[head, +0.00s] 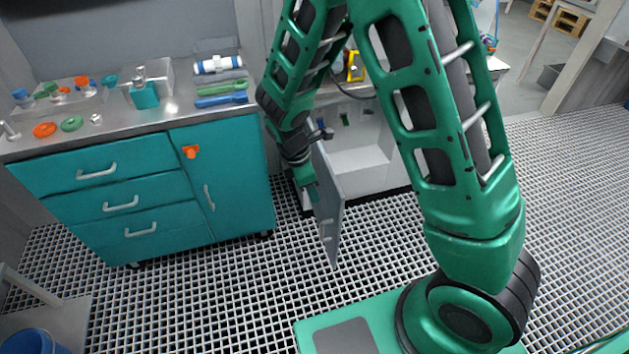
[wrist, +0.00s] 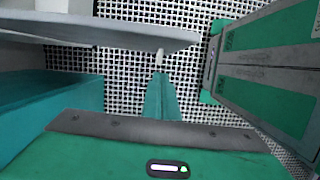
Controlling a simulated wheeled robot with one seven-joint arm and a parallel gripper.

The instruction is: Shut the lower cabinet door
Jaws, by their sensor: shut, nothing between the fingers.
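The lower cabinet door (head: 329,207) is a thin grey panel that stands wide open, swung out from the white cabinet (head: 362,163). In the wrist view the door (wrist: 110,30) runs across the top as a grey slab seen nearly edge-on. A small pale handle part (wrist: 159,58) sticks out near its free end. My gripper (head: 312,194) is beside the left face of the door. In the wrist view my gripper (wrist: 161,92) is a shut green finger shape, empty, with its tip close to the handle part. I cannot tell whether they touch.
A teal drawer cabinet (head: 110,205) stands left of the open door, with a steel worktop holding tools and coloured fittings. The grated floor (head: 260,295) in front is clear. My arm hides part of the white cabinet. A blue bin (head: 30,342) is at the lower left.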

